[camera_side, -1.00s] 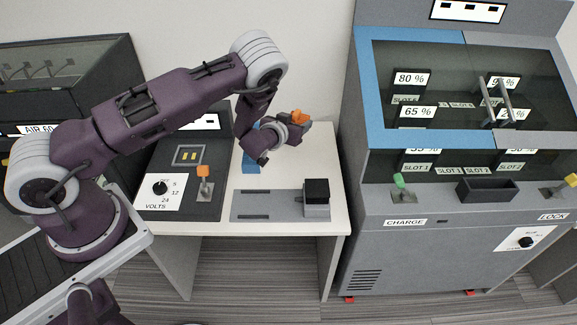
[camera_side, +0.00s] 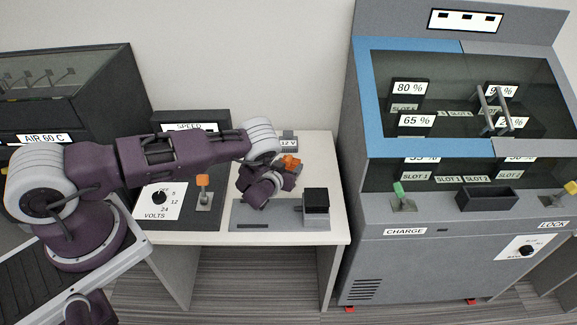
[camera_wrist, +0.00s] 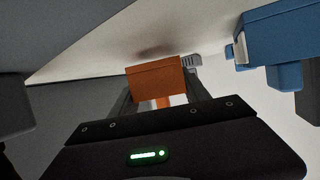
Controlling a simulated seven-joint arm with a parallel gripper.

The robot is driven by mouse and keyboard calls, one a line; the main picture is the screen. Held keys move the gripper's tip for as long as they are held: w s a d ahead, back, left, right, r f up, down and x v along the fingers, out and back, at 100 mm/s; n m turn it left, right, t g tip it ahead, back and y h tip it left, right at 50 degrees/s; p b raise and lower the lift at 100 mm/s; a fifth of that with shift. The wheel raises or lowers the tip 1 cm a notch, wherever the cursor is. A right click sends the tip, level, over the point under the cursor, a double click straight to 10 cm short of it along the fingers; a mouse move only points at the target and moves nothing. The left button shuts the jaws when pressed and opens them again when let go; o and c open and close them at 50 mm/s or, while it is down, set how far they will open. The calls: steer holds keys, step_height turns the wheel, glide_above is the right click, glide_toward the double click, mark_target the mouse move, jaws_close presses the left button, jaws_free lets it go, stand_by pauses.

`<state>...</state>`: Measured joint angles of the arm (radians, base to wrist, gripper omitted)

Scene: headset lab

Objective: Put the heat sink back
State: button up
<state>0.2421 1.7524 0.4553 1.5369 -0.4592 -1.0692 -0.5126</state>
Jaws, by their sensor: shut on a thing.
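My gripper (camera_side: 283,170) is low over the white table, at the back of the grey fixture. It is shut on an orange block (camera_wrist: 155,80), which sits between its two dark fingers in the wrist view. The block also shows at the fingertips in the side view (camera_side: 291,162). A small grey ribbed piece (camera_wrist: 190,61) appears just behind the block; I cannot tell whether it is joined to it as the heat sink. The grey fixture (camera_side: 262,217) has a slotted flat plate and a black-topped block (camera_side: 316,200) at its right end.
A blue block (camera_wrist: 285,38) is at the upper right of the wrist view. A grey unit marked 12 V (camera_side: 288,144) stands behind my gripper. Left is the VOLTS panel (camera_side: 158,200) with an orange-topped lever (camera_side: 203,185). The charging cabinet (camera_side: 400,260) stands on the right.

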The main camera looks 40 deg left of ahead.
steer(key=shift+f, duration=0.4)
steer(key=shift+s+f, duration=0.1)
steer(key=o, duration=1.7)
steer(key=shift+c, duration=0.2)
